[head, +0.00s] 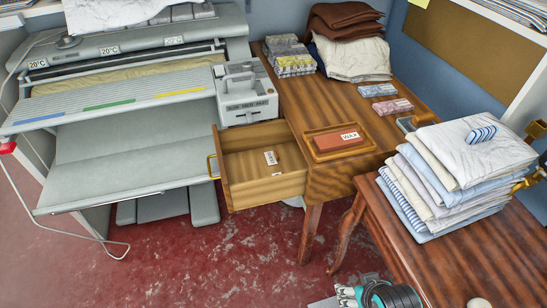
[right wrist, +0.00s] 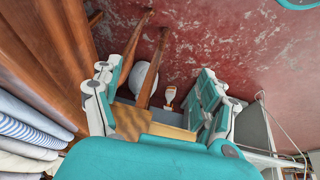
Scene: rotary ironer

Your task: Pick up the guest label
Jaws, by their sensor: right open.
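A small white label (head: 271,158) with dark print lies in the open wooden drawer (head: 236,193); its print is too small to read surely, so I cannot confirm it is the guest label. A smaller white piece (head: 277,174) lies near it. My right gripper (head: 345,296) is at the bottom edge of the head view, in front of the desk and well away from the drawer. In the right wrist view its two fingers (right wrist: 158,98) stand wide apart with nothing held between them. My left gripper is not in view.
A wax block (head: 338,141) sits in a tray on the desk, right of the drawer. A folded linen stack (head: 455,175) stands on the right table. The ironer (head: 110,150) is left of the drawer. Red floor (head: 240,260) lies open in front.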

